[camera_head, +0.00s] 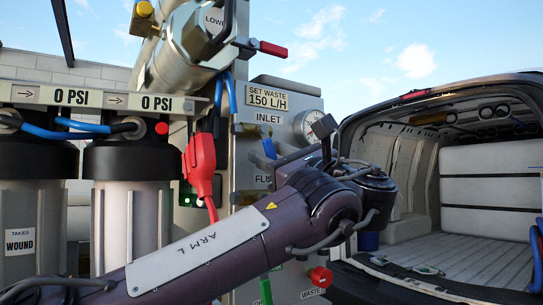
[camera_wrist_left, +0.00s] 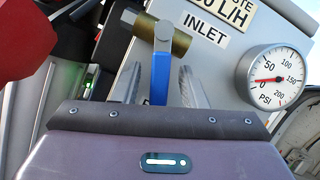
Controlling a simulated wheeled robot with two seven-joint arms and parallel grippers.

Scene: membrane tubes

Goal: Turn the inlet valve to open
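The inlet valve has a blue lever (camera_head: 269,148) under the INLET label on the grey panel. In the left wrist view the lever (camera_wrist_left: 160,78) hangs down from a brass valve body (camera_wrist_left: 162,34), pointing toward the gripper. My left gripper (camera_wrist_left: 159,88) is open, with one finger on each side of the lever and a visible gap on both sides. My right gripper is in neither view.
A pressure gauge (camera_wrist_left: 272,78) sits right of the lever, its needle near 0. A red clamp (camera_head: 199,164) hangs left of it. Two filter housings (camera_head: 128,210) stand at the left, and a red-handled valve (camera_head: 272,48) is above. An open van (camera_head: 480,250) is at the right.

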